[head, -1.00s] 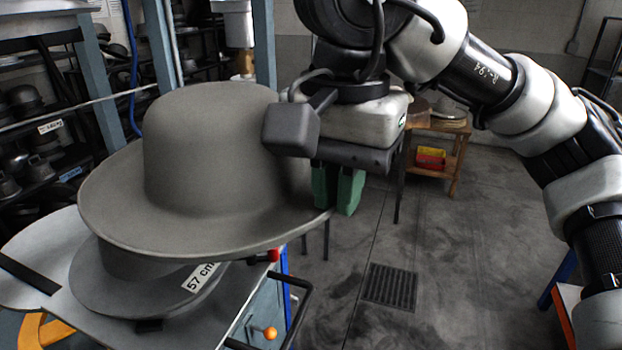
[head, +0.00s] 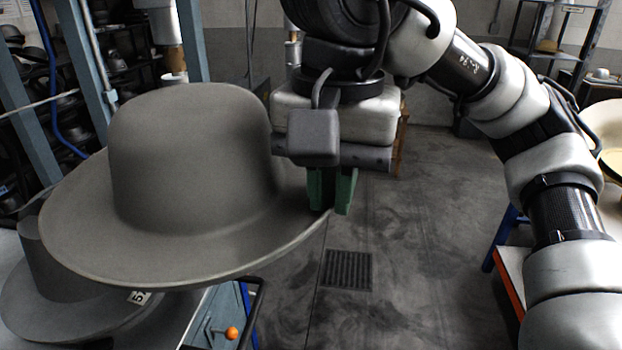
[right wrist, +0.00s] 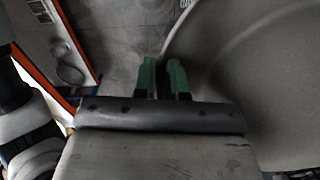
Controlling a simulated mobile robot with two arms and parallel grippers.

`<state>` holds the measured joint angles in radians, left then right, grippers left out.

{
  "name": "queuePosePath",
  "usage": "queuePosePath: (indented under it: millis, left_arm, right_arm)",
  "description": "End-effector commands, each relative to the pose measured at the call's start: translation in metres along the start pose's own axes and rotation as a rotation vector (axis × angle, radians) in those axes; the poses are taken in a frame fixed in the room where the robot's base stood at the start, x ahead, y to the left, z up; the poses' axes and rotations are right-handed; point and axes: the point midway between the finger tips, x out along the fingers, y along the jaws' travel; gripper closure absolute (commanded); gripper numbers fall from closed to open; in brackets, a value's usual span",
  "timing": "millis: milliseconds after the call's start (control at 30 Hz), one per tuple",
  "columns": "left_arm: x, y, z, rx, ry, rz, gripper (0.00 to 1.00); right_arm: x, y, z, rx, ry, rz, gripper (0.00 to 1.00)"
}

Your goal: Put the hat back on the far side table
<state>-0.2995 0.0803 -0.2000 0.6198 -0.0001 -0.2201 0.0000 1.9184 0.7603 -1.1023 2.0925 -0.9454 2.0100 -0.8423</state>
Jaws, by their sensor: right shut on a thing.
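The grey felt hat (head: 190,165) hangs level in the air at the left of the head view, crown up. My right gripper (head: 331,208) is shut on the right edge of its brim with its green fingers. In the right wrist view the green fingers (right wrist: 162,68) meet the brim edge, and the hat (right wrist: 265,80) fills the right side. A small part of a wooden side table (head: 402,135) shows behind my right gripper; most of it is hidden. My left gripper is not in view.
A grey hat form (head: 50,305) with a size label stands on the press at lower left, partly under the brim. Blue press posts (head: 192,40) rise behind the hat. A table with an orange edge (head: 512,275) is at right. The floor between (head: 430,200) is clear.

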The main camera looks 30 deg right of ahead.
Motion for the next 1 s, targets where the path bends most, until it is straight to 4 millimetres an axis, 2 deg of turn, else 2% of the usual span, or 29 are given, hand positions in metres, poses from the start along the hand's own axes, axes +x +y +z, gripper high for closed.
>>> queuePosePath:
  millis: [600, 1000]
  left_arm:
    - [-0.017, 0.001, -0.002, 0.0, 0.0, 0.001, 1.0]
    - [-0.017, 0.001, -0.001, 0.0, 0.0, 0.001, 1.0]
  right_arm:
    - [-0.002, 0.061, -0.008, 0.001, 0.0, -0.001, 1.0]
    - [0.0, 0.067, -0.009, -0.001, 0.0, 0.0, 1.0]
